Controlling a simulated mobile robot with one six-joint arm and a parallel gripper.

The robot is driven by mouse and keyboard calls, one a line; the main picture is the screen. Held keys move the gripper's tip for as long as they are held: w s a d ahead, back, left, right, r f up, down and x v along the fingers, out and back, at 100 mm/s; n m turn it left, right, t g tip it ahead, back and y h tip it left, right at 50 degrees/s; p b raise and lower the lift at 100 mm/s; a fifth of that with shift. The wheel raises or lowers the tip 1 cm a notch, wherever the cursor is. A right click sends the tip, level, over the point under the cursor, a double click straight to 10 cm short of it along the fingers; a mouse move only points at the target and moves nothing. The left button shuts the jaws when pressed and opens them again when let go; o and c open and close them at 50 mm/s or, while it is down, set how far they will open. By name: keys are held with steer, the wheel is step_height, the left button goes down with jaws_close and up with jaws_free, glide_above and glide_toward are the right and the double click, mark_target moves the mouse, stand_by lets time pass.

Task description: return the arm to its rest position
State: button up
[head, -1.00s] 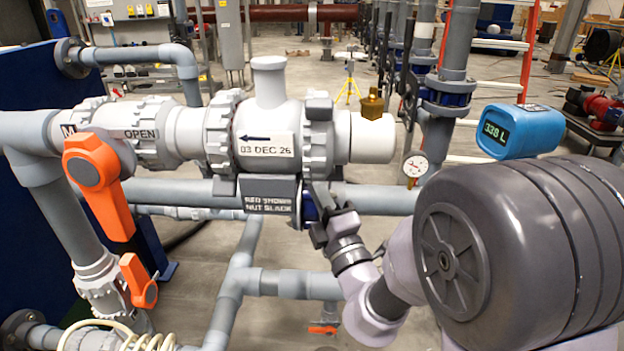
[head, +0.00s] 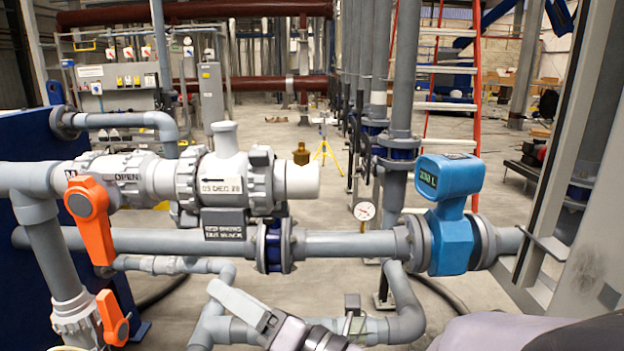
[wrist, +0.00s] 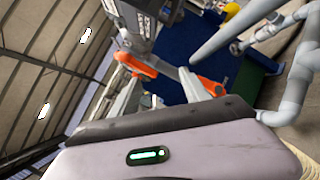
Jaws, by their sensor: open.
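My gripper (head: 283,303) is low in the head view, in front of the grey lower pipework and below the valve. Its jaws are spread and nothing shows between them. In the wrist view my gripper (wrist: 157,92) points toward orange handles and a blue panel, which appear beyond the fingers. Most of my arm is outside the head view; a pale part of it shows at the bottom right. I cannot tell how far the fingers are from the pipes behind them.
The white valve (head: 225,180) has an orange handle (head: 90,215) at left. A brass fitting (head: 301,153) shows by its right end. A blue flow meter (head: 450,215) and pressure gauge (head: 364,211) stand right. A grey cabinet (head: 590,220) edges the right. Open floor lies behind.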

steer(key=s+f+n+g+h, duration=0.4)
steer(key=s+n+g, duration=0.4)
steer(key=s+n, duration=0.7)
steer(key=d+f+n+t+h, duration=0.1)
steer(key=d+n+h, duration=0.4)
steer(key=d, duration=0.5)
steer(key=s+d+f+n+t+h, duration=0.1)
steer(key=d+f+n+h, duration=0.3)
steer(key=d+n, duration=0.6)
steer(key=shift+d+t+h, duration=0.65)
steer(key=shift+t+h, duration=0.05)
steer(key=shift+h, duration=0.4)
